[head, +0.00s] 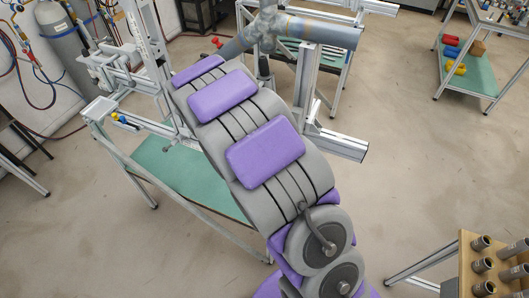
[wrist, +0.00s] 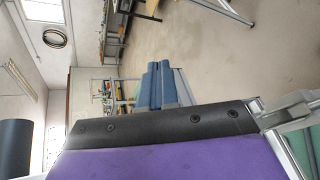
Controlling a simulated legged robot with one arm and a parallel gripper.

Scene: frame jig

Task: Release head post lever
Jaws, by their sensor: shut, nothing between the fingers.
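The frame jig shows in the head view as pale aluminium rails (head: 134,70) at upper left, with a silver upright (head: 304,80) at upper centre. A blue-grey tube (head: 325,32) lies across its top. A red handle (head: 217,42) sits left of the tube joint, and small yellow and blue knobs (head: 122,119) sit on the left rail. I cannot tell which part is the head post lever. My arm hides the middle of the jig and my gripper in the head view. In the wrist view my gripper (wrist: 161,84) shows as two blue fingers side by side, shut and empty.
A green-shelved table (head: 170,160) stands under the jig. A grey gas cylinder (head: 62,48) is at upper left. A wooden rack of metal sockets (head: 470,262) is at lower right, and a cart (head: 465,70) at upper right. Floor (head: 400,160) is clear between them.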

